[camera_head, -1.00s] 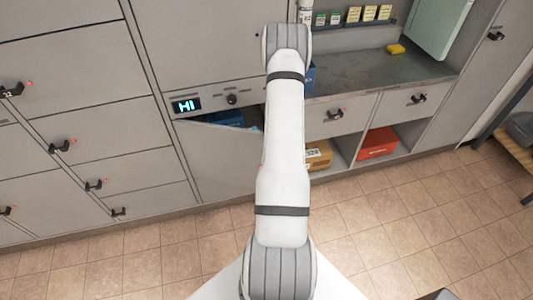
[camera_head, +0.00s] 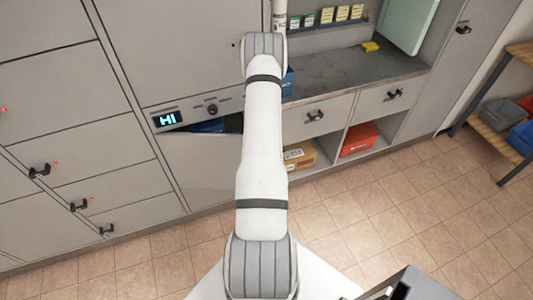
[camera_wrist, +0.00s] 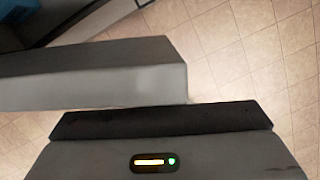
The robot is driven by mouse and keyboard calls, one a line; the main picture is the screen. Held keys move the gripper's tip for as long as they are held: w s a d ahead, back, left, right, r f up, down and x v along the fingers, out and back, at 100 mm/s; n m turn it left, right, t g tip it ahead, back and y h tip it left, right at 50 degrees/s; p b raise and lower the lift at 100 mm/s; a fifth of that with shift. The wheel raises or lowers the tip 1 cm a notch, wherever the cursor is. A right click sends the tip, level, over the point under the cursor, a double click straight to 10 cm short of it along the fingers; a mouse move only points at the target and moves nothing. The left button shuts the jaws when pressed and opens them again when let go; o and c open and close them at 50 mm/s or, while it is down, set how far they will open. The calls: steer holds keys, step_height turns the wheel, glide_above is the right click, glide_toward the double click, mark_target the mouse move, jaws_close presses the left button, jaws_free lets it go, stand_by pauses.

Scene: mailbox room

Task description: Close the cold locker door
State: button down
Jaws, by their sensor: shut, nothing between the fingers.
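The cold locker has a lit "HI" display (camera_head: 168,119) and a knob on its front panel. Below that panel its grey door (camera_head: 200,165) stands partly open, with a dark gap along its top and something blue inside. My arm hides the right part of the door and my gripper in the head view. In the wrist view a thick grey panel, seemingly the door (camera_wrist: 95,78), lies just beyond my gripper (camera_wrist: 160,120). The gripper is shut and empty. Whether it touches the panel I cannot tell.
Grey lockers with black handles (camera_head: 40,170) fill the left. Right of my arm are a counter (camera_head: 350,75), drawers and cubbies with a cardboard box (camera_head: 300,155) and a red box (camera_head: 358,139). A shelf with bins (camera_head: 503,112) stands far right. The tiled floor (camera_head: 400,200) is clear.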

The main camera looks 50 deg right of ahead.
steer(key=s+a+r, duration=0.4)
steer(key=a+r, duration=0.1)
steer(key=r, duration=0.5)
step_height(320, 180, down, 13)
steer(key=w+a+n+g+h+b, duration=0.15)
steer(key=n+g+h+b, duration=0.35)
steer(key=b, duration=1.2)
steer(key=w+a+f+n+t+h+b, duration=0.15)
steer(key=a+n+h+b, duration=0.25)
steer(key=a+h+b, duration=0.9)
steer(key=w+d+y+b, duration=0.1)
steer(key=d+b, duration=0.4)
steer(key=d, duration=1.2)
steer(key=shift+w+d+f+y, duration=0.15)
steer(key=shift+d+y, duration=0.2)
steer(key=shift+y, duration=0.35)
